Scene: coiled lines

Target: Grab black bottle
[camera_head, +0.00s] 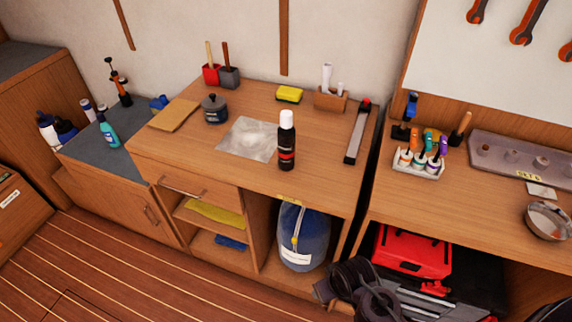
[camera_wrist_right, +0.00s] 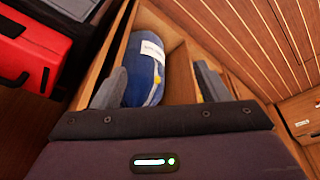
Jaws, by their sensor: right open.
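The black bottle (camera_head: 286,142) stands upright on the wooden cabinet top (camera_head: 330,178), near its front edge. It has a white cap and a dark label with red on it. My right gripper (camera_wrist_right: 160,88) is open and empty in the right wrist view. It faces the lower cabinet, and the bottle does not show in that view. In the head view, my dark right arm shows at the bottom, below and to the right of the bottle and well apart from it. My left gripper is not in view.
A clear sheet (camera_head: 249,139) lies left of the bottle. A grey lidded pot (camera_head: 214,110), yellow sponge (camera_head: 290,94) and long dark tool (camera_head: 357,134) surround it at a distance. A blue bag (camera_head: 303,238) sits in the open shelf below. A red case (camera_head: 412,252) is right.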

